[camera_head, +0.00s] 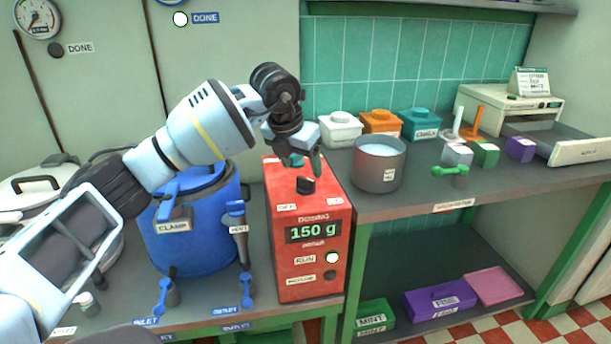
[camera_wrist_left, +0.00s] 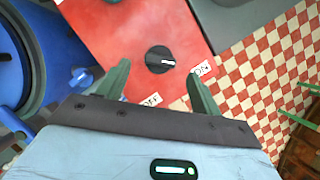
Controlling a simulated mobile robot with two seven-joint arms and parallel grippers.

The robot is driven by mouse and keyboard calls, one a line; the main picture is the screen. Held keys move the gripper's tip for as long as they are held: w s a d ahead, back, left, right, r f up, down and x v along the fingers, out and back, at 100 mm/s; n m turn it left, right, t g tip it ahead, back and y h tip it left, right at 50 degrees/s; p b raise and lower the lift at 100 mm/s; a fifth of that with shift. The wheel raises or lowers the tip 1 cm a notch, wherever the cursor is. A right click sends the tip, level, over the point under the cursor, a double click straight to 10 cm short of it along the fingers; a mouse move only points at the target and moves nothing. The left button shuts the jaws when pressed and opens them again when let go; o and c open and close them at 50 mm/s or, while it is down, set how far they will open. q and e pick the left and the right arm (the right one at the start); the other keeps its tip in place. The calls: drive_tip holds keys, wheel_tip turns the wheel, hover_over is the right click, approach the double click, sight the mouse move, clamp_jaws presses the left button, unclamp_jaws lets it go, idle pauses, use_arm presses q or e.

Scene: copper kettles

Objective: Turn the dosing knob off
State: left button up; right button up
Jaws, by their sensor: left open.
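The dosing knob (camera_head: 306,185) is a round black knob on top of the red dosing box (camera_head: 310,265). In the left wrist view the knob (camera_wrist_left: 160,60) has a white pointer mark turned to the right, towards the ON label (camera_wrist_left: 201,69). The OFF label (camera_wrist_left: 152,100) lies nearer the gripper's palm. My left gripper (camera_head: 306,164) is above the box, behind the knob in the head view. It is open and empty, its fingers on either side of the knob in the left wrist view (camera_wrist_left: 158,70), with no contact visible. My right gripper is not in view.
The box display (camera_head: 314,231) reads 150 g, and the RUN lamp (camera_head: 332,258) is white. A blue kettle (camera_head: 190,240) stands close left of the box. A grey pot (camera_head: 378,168) stands to its right on the bench. Lidded boxes (camera_head: 380,122) line the wall.

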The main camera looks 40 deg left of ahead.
sight(305, 178)
use_arm(q)
drive_tip(key=shift+x, duration=2.25)
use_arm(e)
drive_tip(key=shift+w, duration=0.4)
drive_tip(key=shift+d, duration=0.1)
use_arm(q)
drive_tip(key=c, duration=1)
